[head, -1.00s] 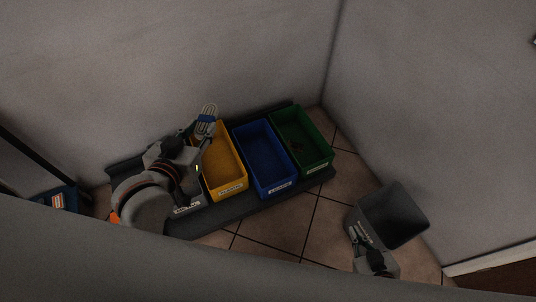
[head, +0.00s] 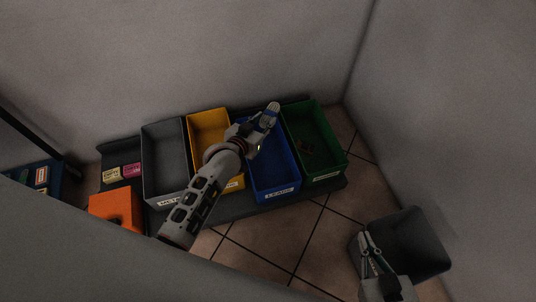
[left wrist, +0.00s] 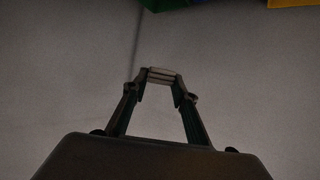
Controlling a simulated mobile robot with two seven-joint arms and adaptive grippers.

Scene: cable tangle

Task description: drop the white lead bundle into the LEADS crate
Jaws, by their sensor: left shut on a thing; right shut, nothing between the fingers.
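The white lead bundle (head: 273,108) has a blue band and is held in my left gripper (head: 267,119). In the left wrist view the shut fingers grip the pale bundle (left wrist: 161,75) between their tips. In the head view the bundle overlaps the far end of the blue crate (head: 278,186), whose front label appears to read LEADS. The bundle looks raised above the crate; its exact height is hard to tell. My right gripper (head: 367,240) is shut and empty at the lower right, by a dark grey bin.
A grey crate (head: 164,130) and a yellow crate (head: 207,113) stand left of the blue one; a green crate (head: 332,173) with dark items stands right. The dark bin (head: 425,235) stands lower right.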

